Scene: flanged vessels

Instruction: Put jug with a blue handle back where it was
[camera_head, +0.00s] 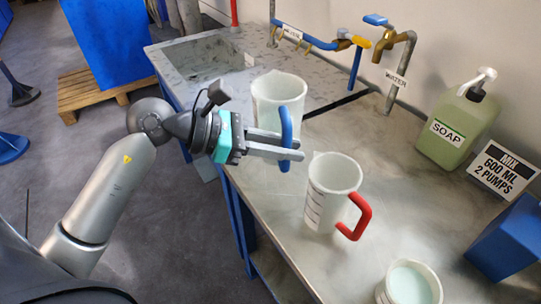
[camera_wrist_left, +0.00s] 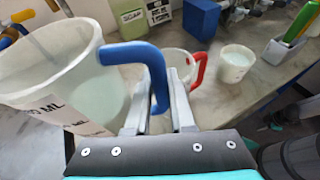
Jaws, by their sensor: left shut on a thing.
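The white jug with a blue handle (camera_head: 278,92) is at the counter's left side, below the sink in the head view. My left gripper (camera_head: 294,148) is shut on its blue handle (camera_head: 286,126). In the left wrist view the jug (camera_wrist_left: 50,75) fills the left side and looks tilted, and the blue handle (camera_wrist_left: 157,75) runs between the two fingers. I cannot tell whether the jug's base touches the counter, since the fingers and handle cover its lower part. My right gripper is not in view.
A white jug with a red handle (camera_head: 332,190) stands close to my fingertips. A small cup of pale liquid (camera_head: 408,285) is at the front. A green soap bottle (camera_head: 455,125), a sign (camera_head: 503,172) and a blue box (camera_head: 508,240) stand at right. Taps (camera_head: 390,45) line the wall.

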